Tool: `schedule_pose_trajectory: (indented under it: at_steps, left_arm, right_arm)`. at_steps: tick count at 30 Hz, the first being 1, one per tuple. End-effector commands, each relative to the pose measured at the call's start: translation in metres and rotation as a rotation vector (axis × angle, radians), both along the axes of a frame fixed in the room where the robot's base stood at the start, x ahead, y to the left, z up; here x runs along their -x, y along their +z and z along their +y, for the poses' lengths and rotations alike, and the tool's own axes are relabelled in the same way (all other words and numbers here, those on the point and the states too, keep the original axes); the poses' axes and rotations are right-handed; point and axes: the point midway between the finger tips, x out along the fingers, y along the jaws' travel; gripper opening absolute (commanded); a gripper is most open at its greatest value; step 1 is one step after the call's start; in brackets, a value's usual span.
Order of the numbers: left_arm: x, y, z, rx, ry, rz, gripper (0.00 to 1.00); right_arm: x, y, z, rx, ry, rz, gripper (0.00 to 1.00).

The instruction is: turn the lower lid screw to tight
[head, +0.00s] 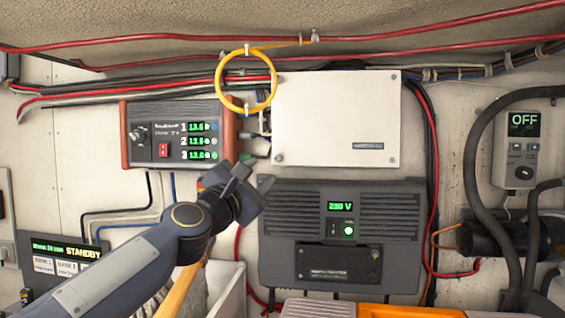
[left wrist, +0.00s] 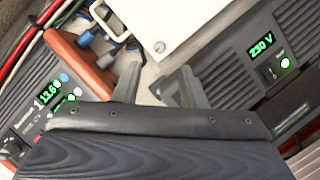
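The white box (head: 337,115) with a flat lid is mounted on the wall in the middle of the head view. A small round lower lid screw (head: 279,159) shows at its lower left corner; its turn position is too small to read. The box corner (left wrist: 190,22) and the screw (left wrist: 159,46) also show in the left wrist view, ahead of the fingers. My left gripper (head: 250,178) is below and left of that corner, apart from the screw. Its two fingers (left wrist: 157,82) stand apart with nothing between them. My right gripper is not in view.
A red-sided display unit (head: 170,135) is left of the box. A dark inverter (head: 342,240) reading 230 V sits just below it. Cable glands (head: 247,138) stick out at the box's left side. A yellow cable loop (head: 219,80) hangs at its upper left.

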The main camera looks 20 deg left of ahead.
Motion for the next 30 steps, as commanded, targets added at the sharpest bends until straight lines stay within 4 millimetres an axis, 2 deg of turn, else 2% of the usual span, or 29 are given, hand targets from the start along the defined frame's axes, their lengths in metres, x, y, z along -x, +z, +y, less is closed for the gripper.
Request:
schedule_pose_trajectory:
  at_steps: [4, 15, 20, 27, 30]
  left_arm:
    - [-0.013, 0.003, -0.001, 0.0, -0.001, 0.001, 0.38]
    - [-0.066, 0.018, -0.002, -0.002, 0.001, 0.002, 0.38]
    - [-0.074, 0.02, -0.003, -0.002, -0.001, 0.001, 0.38]
    - [-0.075, 0.02, -0.003, -0.002, -0.001, 0.001, 0.38]
    - [-0.075, 0.02, -0.003, -0.002, -0.001, 0.001, 0.25]
  right_arm:
    - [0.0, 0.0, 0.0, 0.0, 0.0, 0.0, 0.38]
    - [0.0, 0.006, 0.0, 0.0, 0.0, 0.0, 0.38]
    - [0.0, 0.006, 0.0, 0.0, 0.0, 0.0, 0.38]
    - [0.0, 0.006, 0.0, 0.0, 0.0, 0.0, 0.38]
    - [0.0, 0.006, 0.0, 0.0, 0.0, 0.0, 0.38]
